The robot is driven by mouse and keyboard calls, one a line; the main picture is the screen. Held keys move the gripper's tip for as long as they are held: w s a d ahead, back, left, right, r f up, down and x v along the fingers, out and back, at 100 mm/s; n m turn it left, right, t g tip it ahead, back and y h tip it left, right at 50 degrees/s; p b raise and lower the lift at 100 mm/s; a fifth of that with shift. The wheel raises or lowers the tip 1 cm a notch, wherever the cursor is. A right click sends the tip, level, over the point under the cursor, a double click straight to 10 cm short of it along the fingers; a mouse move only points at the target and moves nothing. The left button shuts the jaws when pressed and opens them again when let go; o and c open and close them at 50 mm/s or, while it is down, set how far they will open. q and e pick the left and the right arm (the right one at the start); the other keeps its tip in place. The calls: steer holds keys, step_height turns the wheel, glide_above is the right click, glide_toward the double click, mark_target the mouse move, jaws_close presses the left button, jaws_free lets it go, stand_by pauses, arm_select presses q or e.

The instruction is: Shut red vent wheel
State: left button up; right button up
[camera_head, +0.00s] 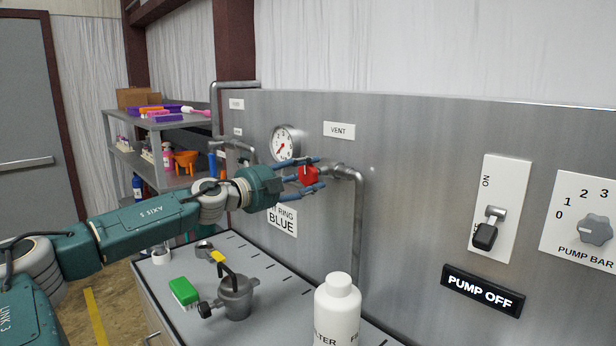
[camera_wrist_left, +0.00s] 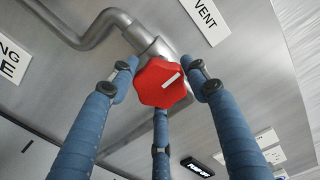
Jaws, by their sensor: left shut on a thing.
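The red vent wheel (camera_head: 308,175) sits on the pipe below the VENT label (camera_head: 339,130). In the left wrist view the red wheel (camera_wrist_left: 160,83) is an angular knob with a white mark on its face, in front of the grey pipe (camera_wrist_left: 150,45). My left gripper (camera_head: 312,174) reaches it from the left, its blue fingers around the wheel. In the left wrist view the fingers (camera_wrist_left: 162,88) stand on both sides and below the wheel, shut on it. My right gripper is not in view.
A pressure gauge (camera_head: 285,143) is on the panel left of the wheel. Below, the bench holds a dark metal pot (camera_head: 236,298), a green sponge-like block (camera_head: 184,291) and a white bottle (camera_head: 338,310). A switch (camera_head: 489,230) and PUMP BAR knob (camera_head: 596,231) are at right.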

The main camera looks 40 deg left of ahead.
arm_select(q)
steer(key=shift+a+r+m, duration=0.1)
steer(key=shift+a+m, duration=0.1)
steer(key=shift+m, duration=0.3)
steer(key=o, duration=0.9)
steer(key=shift+c, duration=0.2)
steer(key=o, duration=0.3)
steer(key=shift+a, duration=0.15)
